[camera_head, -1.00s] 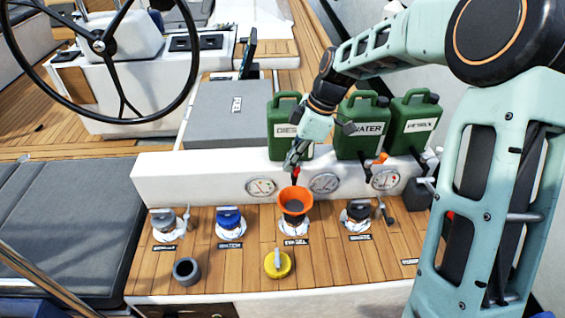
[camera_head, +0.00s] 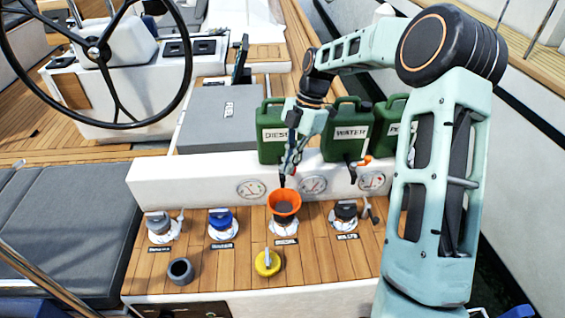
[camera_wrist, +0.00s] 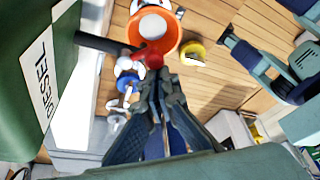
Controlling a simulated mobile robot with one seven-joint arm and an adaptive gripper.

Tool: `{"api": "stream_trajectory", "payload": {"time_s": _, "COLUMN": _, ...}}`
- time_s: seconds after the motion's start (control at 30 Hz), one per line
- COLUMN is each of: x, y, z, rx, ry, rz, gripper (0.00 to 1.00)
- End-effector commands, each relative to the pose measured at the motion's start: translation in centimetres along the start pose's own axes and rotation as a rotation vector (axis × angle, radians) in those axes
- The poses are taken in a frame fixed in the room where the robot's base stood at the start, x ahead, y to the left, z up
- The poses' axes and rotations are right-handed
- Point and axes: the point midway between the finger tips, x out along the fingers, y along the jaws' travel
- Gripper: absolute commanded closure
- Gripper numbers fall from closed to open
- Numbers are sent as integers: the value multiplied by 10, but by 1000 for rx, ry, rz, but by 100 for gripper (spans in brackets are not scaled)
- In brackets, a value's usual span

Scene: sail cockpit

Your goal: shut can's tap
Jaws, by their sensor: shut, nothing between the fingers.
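The green diesel can (camera_head: 271,135) stands on the white ledge, with its label facing front. In the wrist view its green side (camera_wrist: 40,45) fills the left, and a dark spout (camera_wrist: 105,43) runs from it toward the funnel. A red tap part (camera_wrist: 153,60) sits at the spout's end, right by my fingertips; contact cannot be told. My gripper (camera_head: 287,170) points down in front of the can, and its fingers are shut with nothing between them. The orange funnel (camera_head: 284,203) stands below in a deck filler; a pale round patch (camera_wrist: 155,27) shows inside it.
The petrol can (camera_head: 391,112) is partly hidden by my arm. Gauges (camera_head: 313,185) line the ledge front. A yellow cap (camera_head: 267,263) and grey ring (camera_head: 181,270) lie on the wooden deck.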

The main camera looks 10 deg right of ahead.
Motion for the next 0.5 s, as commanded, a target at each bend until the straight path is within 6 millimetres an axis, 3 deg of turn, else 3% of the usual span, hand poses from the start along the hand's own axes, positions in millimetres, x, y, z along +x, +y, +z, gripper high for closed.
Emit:
{"api": "stream_trajectory", "payload": {"time_s": 0.4, "x": -6, "y": -1, "z": 11, "rx": -374, "ry": 2, "rz": -134, "gripper": 100}}
{"api": "stream_trajectory", "payload": {"time_s": 0.5, "x": -6, "y": -2, "z": 14, "rx": -383, "ry": 0, "rz": -137, "gripper": 100}}
